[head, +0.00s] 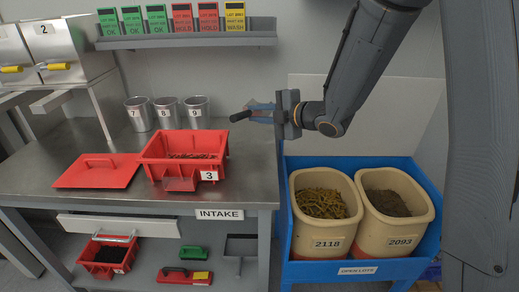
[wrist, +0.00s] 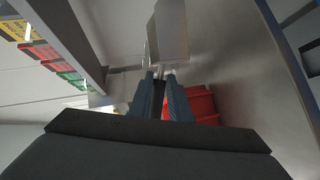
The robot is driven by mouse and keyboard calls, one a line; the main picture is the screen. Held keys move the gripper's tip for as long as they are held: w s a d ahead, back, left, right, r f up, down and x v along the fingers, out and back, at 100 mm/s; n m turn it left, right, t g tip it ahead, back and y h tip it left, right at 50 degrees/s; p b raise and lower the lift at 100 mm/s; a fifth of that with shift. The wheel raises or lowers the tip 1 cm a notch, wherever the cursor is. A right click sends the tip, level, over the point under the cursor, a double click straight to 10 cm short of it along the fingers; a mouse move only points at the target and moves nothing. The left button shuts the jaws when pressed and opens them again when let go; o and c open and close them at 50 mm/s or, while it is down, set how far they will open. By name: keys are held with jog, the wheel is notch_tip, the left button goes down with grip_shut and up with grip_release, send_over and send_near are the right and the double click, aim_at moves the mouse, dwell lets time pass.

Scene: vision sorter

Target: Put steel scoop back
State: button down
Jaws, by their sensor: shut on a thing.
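My gripper (head: 262,113) is shut on the steel scoop, in the air right of the numbered cups and above the bench's right end. A dark part of the scoop (head: 240,116) sticks out to the left of the fingers in the head view. In the wrist view a flat silvery part of the scoop (wrist: 171,35) shows beyond my gripper (wrist: 164,88), joined to it by a short thin piece. The fingers hide the gripped part, and I cannot tell the scoop's exact tilt.
A red tray marked 3 (head: 185,146) and a red lid (head: 97,171) lie on the steel bench (head: 125,150). Cups (head: 167,113) stand behind. A shelf (head: 190,42) holds lot cards. A blue cart (head: 362,270) with bins 2118 (head: 328,228) and 2093 (head: 402,226) stands right.

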jog(key=shift+w+f, duration=0.1)
jog(key=shift+f, duration=5.3)
jog(key=shift+f, duration=0.15)
jog(key=c, duration=1.6)
grip_release()
jog(key=shift+c, duration=0.2)
